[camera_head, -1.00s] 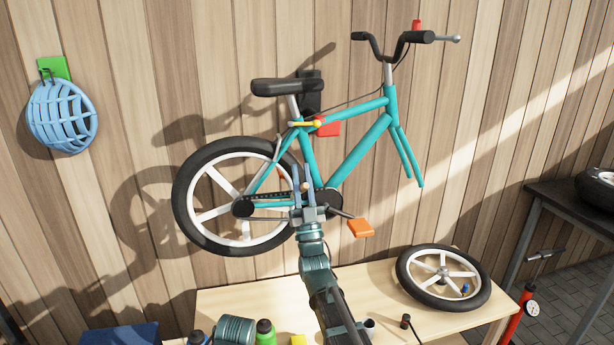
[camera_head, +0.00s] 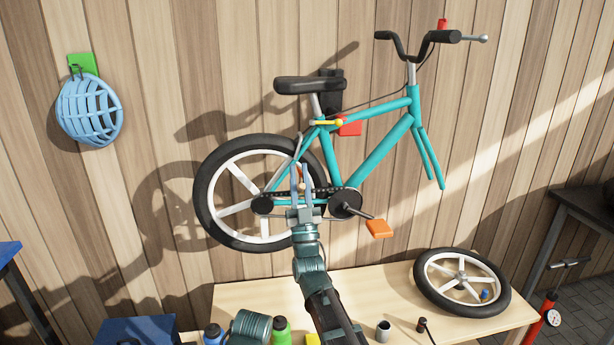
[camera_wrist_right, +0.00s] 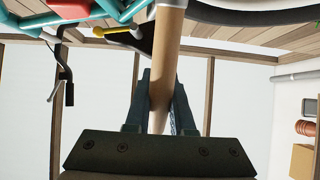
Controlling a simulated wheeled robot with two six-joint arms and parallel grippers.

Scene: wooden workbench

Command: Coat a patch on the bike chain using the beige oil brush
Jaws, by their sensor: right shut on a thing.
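The teal bike (camera_head: 372,148) is up against the wooden wall. Its dark chain (camera_head: 325,190) runs between the small rear sprocket (camera_head: 262,204) and the front chainring (camera_head: 345,203). My right gripper (camera_head: 304,178) is in front of the chain, between the two, and covers part of it. It is shut on the beige oil brush, whose round handle (camera_wrist_right: 166,70) shows between the fingers in the right wrist view. The bristle end is not visible, so I cannot tell whether it touches the chain. My left gripper is not in view.
An orange pedal (camera_head: 379,228) and the rear wheel (camera_head: 204,205) are close to my right gripper. A wooden bench (camera_head: 375,297) below holds a loose wheel (camera_head: 423,283), a green bottle (camera_head: 281,331) and small containers. A blue helmet (camera_head: 90,110) hangs at left.

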